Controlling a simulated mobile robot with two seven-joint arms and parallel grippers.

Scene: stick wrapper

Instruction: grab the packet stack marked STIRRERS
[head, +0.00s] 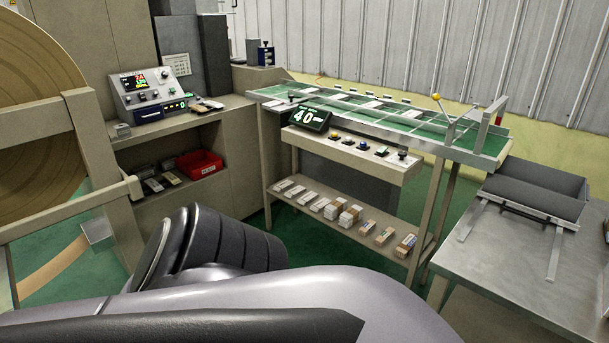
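A row of small packet stacks lies on the low shelf (340,231) under the green-topped conveyor table. The stacks at the left end are pale and flat (297,192). Taller white-and-brown stacks (349,216) stand in the middle. Separate brown and white stacks (384,236) sit toward the right, the last one near the shelf's right end (405,245). Their print is too small to read, so I cannot tell which is marked STIRRERS. My own arm fills the bottom of the view. Neither gripper shows.
A control panel with a "40" display (311,118) and several buttons overhangs the shelf. A cabinet with a red bin (199,164) stands at left, beside a large roll (35,60). A metal table (500,240) stands at right. Green floor shows before the shelf.

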